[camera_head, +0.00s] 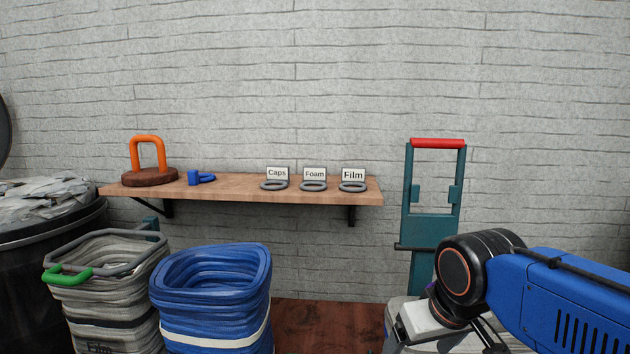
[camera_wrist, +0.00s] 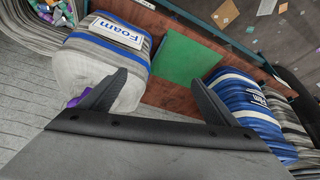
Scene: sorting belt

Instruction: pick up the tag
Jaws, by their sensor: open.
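Three small white tags stand in a row on the wooden shelf (camera_head: 235,188) in the head view, each with a grey ring base: Caps (camera_head: 277,174), Foam (camera_head: 314,174) and Film (camera_head: 353,175). I cannot tell which one the task means. In the head view my arm is low at the right, and the fingers are not clearly visible.
An orange handle on a round brown base (camera_head: 149,177) and a blue object (camera_head: 200,178) share the shelf. Below stand a grey bin (camera_head: 138,272) with a green grip and a blue bin (camera_head: 200,336). A teal frame with a red handle (camera_head: 437,143) stands right of the shelf.

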